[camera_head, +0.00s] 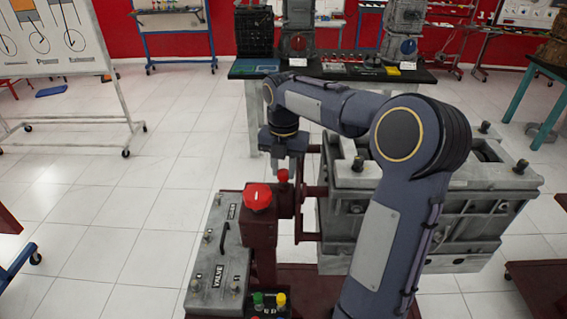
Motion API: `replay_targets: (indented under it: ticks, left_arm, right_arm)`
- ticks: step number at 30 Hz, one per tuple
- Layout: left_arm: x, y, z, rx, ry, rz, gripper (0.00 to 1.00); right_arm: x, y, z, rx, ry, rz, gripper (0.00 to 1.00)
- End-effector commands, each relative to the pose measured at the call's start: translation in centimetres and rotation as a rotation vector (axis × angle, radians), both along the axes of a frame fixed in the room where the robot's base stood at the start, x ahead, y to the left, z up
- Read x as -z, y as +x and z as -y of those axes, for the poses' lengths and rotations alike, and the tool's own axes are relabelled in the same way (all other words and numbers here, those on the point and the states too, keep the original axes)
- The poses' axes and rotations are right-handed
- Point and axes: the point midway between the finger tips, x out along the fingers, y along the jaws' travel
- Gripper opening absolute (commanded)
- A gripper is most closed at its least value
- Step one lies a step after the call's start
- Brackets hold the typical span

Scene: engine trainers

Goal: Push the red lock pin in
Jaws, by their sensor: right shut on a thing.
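The red lock pin (283,176) is a small red-topped pin. It stands upright on the dark red stand (265,245), behind and right of a larger red knob (257,194). My right gripper (284,162) points down at the pin's top and is shut on it. The fingertips are small and partly hidden, so the exact contact is hard to see. How deep the pin sits cannot be told. My left gripper is not in view.
A grey engine block (455,225) hangs on the stand at the right, partly behind my right arm. A grey valve case (212,270) lies left of the stand. A workbench (335,70) with engine parts stands behind.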

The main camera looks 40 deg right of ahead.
Motion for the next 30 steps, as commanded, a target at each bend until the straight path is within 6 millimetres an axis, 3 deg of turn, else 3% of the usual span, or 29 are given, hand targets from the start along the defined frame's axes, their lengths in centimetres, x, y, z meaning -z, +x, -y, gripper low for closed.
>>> replay_targets:
  ticks: [6,7,12,22,30]
  left_arm:
    - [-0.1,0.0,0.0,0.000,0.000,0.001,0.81]
    - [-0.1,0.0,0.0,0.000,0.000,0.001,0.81]
    - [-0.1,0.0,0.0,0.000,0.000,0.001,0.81]
    - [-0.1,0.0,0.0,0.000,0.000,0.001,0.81]
    - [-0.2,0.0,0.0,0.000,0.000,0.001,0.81]
  right_arm:
    - [0.4,-0.1,0.0,-0.001,0.002,-0.010,0.00]
    - [0.5,-0.1,0.0,-0.001,0.002,-0.010,0.29]
    - [0.4,-0.1,0.0,-0.001,0.001,-0.008,0.50]
    - [-0.4,0.0,0.0,-0.001,0.000,-0.003,0.50]
    - [-4.8,0.0,-0.1,-0.001,0.000,-0.001,0.50]
